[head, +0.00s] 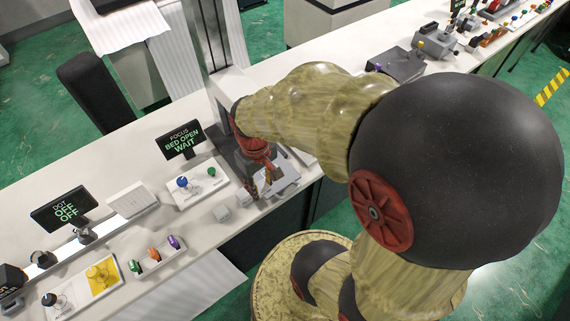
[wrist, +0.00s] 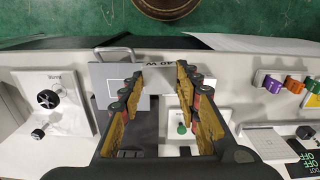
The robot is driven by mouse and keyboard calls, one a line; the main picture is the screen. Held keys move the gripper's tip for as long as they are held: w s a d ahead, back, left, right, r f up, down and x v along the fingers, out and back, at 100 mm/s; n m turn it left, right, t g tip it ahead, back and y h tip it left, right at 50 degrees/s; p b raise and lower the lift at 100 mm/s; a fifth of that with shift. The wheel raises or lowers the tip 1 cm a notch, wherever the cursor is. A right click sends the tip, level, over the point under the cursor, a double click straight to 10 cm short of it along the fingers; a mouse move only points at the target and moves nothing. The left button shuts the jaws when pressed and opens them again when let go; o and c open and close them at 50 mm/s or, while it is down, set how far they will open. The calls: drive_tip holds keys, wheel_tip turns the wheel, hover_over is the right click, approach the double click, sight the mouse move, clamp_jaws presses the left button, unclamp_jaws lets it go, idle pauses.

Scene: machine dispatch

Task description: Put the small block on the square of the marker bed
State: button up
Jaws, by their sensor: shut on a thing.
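My gripper (wrist: 161,82) is shut on a small light grey block (wrist: 160,76), which shows between its fingertips in the wrist view. In the head view my gripper (head: 264,182) points down at the marker bed, and the held block cannot be made out there. The marker bed is a grey plate with a handle (wrist: 103,72), and a white-outlined square lies on it, partly covered by the left finger in the wrist view. The bed (head: 287,179) also shows in the head view, partly behind the gripper. I cannot tell whether the block touches the bed.
A display (head: 181,141) reads "FOCUS BED OPEN WAIT". A panel (head: 197,184) with blue and green knobs is left of the bed. A white panel with black knobs (wrist: 50,98) is on the bed's other side.

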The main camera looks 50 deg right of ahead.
drive_tip(key=shift+s+d, duration=0.1)
drive_tip(key=shift+d, duration=0.1)
drive_tip(key=shift+a+m, duration=0.1)
drive_tip(key=shift+m, duration=0.2)
drive_tip(key=shift+w+d+f, duration=0.25)
drive_tip(key=shift+f, duration=0.05)
drive_tip(key=w+d+f+b, duration=0.1)
drive_tip(key=w+d+f, duration=0.1)
drive_tip(key=d+f, duration=0.1)
drive_tip(key=w+d+f+b, duration=0.1)
drive_tip(key=w+d+f, duration=0.1)
drive_tip(key=d, duration=0.2)
drive_tip(key=w+d+f+b, duration=0.2)
drive_tip(key=d+f, duration=0.1)
drive_tip(key=shift+w+d+f, duration=0.15)
drive_tip(key=shift+d+f, duration=0.15)
drive_tip(key=shift+d, duration=0.05)
drive_tip(key=shift+d+f, duration=0.15)
drive_tip(key=shift+f, duration=0.1)
drive_tip(key=shift+w+d+f+b, duration=0.15)
drive_tip(key=shift+f+b, duration=0.4)
drive_tip(key=shift+f, duration=1.1)
drive_tip(key=shift+f, duration=0.1)
drive_tip(key=o, duration=1.2)
